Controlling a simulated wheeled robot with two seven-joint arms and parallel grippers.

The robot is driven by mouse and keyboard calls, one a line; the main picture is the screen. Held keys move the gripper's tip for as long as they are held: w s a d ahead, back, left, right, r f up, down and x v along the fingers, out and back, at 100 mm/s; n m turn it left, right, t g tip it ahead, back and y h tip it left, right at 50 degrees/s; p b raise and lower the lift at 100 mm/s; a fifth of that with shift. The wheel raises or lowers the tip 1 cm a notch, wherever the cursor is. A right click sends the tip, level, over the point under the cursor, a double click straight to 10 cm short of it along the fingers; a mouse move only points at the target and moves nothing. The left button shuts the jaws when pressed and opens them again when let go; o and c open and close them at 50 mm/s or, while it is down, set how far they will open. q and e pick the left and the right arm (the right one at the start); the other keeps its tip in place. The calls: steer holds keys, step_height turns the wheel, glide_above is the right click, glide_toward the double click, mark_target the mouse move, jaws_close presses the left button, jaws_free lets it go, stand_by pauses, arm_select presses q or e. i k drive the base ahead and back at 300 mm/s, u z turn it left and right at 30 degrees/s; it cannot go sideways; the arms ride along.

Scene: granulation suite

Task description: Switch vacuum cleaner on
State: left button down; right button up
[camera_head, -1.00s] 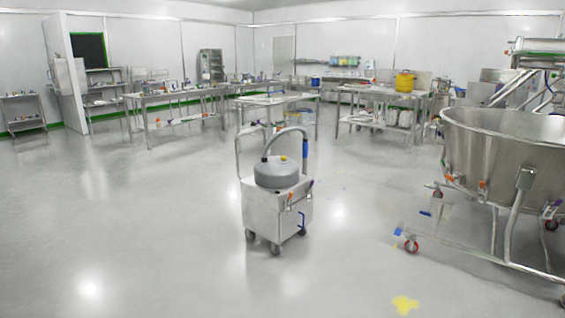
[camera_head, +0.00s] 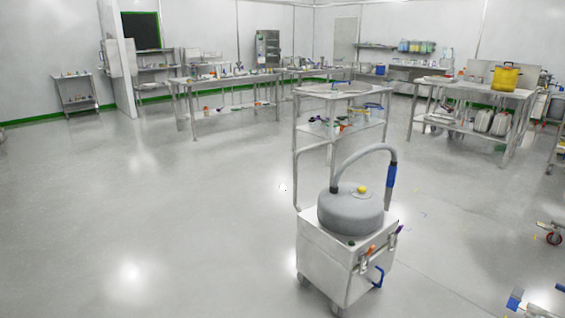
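The vacuum cleaner (camera_head: 325,262) stands upright on the floor, right of centre in the head view. It has a box-shaped steel body on casters and a grey round lid (camera_head: 350,212) with a yellow knob (camera_head: 362,190). A grey hose with a blue grip (camera_head: 391,188) arches over it. Orange and dark small parts and a blue handle (camera_head: 378,277) show on its right side. I cannot tell which part is its switch. Neither of my grippers is in view.
Steel tables (camera_head: 230,80) stand along the back. A table at the right bears a yellow pot (camera_head: 506,77) and has white canisters (camera_head: 484,120) below. The floor (camera_head: 130,220) at the left and front is clear.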

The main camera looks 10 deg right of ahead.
mark_target(361, 189)
steer(key=z, duration=0.25)
steer(key=i, duration=2.45)
steer(key=z, duration=0.35)
